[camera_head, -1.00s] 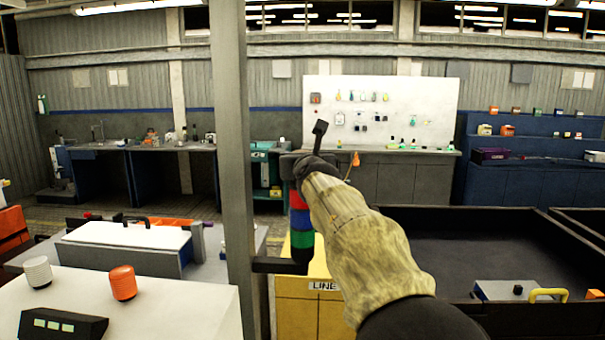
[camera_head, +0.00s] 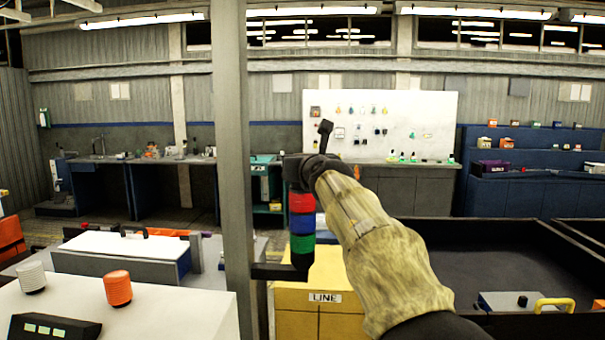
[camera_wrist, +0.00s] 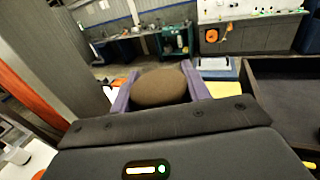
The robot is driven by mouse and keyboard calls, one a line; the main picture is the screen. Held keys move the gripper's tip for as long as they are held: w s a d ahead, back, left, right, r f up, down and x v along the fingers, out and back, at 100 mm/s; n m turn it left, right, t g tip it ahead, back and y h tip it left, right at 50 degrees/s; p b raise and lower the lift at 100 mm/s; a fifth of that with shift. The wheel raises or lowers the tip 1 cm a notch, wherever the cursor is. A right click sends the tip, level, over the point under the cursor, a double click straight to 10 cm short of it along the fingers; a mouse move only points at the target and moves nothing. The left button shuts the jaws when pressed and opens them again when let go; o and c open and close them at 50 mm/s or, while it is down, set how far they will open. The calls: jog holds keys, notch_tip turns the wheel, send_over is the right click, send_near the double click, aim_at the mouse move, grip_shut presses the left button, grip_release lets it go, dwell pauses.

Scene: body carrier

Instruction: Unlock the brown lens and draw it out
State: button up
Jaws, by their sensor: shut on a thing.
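A stack light stands on a bracket of the grey post (camera_head: 231,150), with a red segment (camera_head: 302,203), a blue segment (camera_head: 302,223) and a green segment (camera_head: 302,243) upright above a dark base. My gripper (camera_head: 300,168) is at the top of this stack. In the wrist view the brown lens (camera_wrist: 160,87) sits between my gripper's two purple fingers (camera_wrist: 159,92), which are shut on its sides. In the head view my gripper hides the brown lens. I cannot tell whether it still sits on the red segment or is apart from it.
The post stands close to the left of my gripper. A yellow cabinet marked LINE (camera_head: 323,297) is below the stack. A white counter (camera_head: 170,318) with an orange cup-shaped piece (camera_head: 118,288) is at front left. A large dark bin (camera_head: 470,250) is at right.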

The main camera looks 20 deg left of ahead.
jog(key=shift+d+r, duration=0.1)
jog(key=shift+r, duration=0.2)
jog(key=shift+r+p, duration=1)
jog(key=shift+p, duration=0.2)
jog(key=o, duration=0.9)
jog(key=c, duration=0.9)
jog(key=shift+r+p, duration=2.5)
jog(key=shift+p, duration=0.1)
